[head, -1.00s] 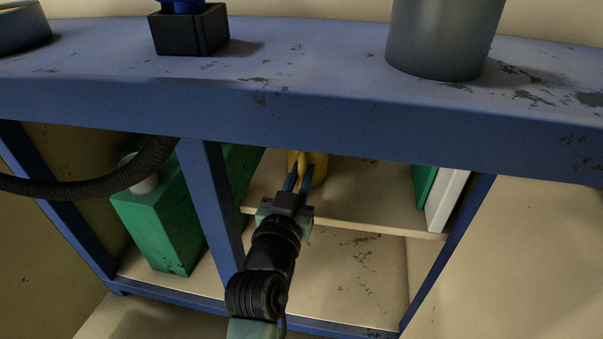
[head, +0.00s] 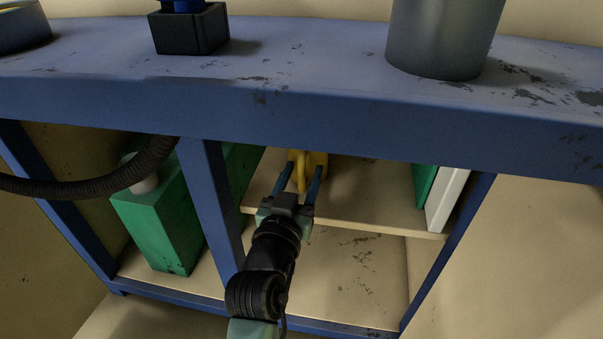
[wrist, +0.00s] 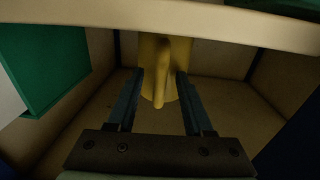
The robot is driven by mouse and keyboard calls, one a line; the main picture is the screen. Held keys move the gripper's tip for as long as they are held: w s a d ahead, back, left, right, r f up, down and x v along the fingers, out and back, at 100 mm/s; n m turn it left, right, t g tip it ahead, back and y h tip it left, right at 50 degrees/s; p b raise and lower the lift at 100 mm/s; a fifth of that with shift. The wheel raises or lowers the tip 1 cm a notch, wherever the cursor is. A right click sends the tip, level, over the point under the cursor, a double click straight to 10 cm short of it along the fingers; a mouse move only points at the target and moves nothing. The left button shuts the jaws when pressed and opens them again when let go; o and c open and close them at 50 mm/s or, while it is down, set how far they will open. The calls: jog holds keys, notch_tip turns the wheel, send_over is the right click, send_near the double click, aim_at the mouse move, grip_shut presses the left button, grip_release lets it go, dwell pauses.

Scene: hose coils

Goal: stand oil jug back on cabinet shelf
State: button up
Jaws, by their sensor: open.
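The yellow oil jug (head: 316,166) stands on the cabinet shelf (head: 368,203), partly hidden by the bench top's front edge. My gripper (head: 298,179) is open in front of it, with its blue fingers on either side of the jug's handle. In the wrist view the jug (wrist: 176,55) appears upright between and beyond the fingertips, its upper part cut off by a pale board edge. There the handle shows between my gripper's fingers (wrist: 159,75), with a gap on each side.
A green container (head: 165,222) stands in the left bay, beyond a blue post (head: 212,190). A dark hose (head: 90,187) hangs across that bay. White and green upright items (head: 445,200) stand at the shelf's right end. The shelf between them and the jug is clear.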

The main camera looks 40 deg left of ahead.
jog(key=shift+s, duration=0.15)
jog(key=v, duration=0.7)
jog(key=shift+s+d, duration=0.2)
jog(key=shift+s, duration=0.05)
dwell(1.1)
jog(key=p+v, duration=0.2)
jog(key=v, duration=1.1)
jog(key=shift+r, duration=0.1)
jog(key=shift+s, duration=0.1)
dwell(0.5)
